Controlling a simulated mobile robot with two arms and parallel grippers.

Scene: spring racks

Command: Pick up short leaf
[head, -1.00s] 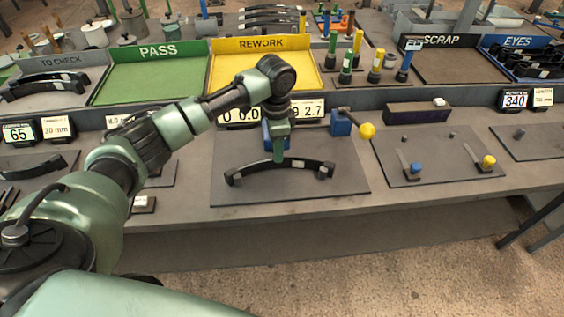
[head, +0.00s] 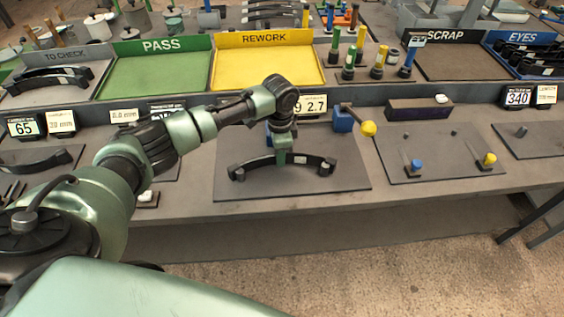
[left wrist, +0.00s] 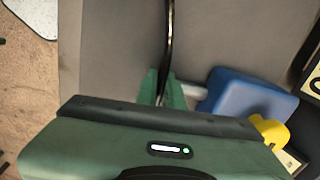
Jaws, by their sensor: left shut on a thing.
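A dark, curved short leaf (head: 255,166) spans the grey plate (head: 345,180) at the middle of the bench in the head view. My left gripper (head: 283,157) comes down from above at the leaf's middle and is shut on it. In the left wrist view the leaf (left wrist: 170,40) shows edge-on as a thin dark strip, running up from between the green fingers (left wrist: 162,90). The fingers cover the leaf's middle in the head view. I cannot tell whether the leaf is clear of the plate. My right gripper is out of view.
A blue block with a yellow knob (head: 368,128) stands close behind the plate, right of the gripper. The green PASS tray (head: 150,78) and yellow REWORK tray (head: 260,68) lie behind. Other leaves lie at left (head: 35,158). Bare bench runs along the front edge.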

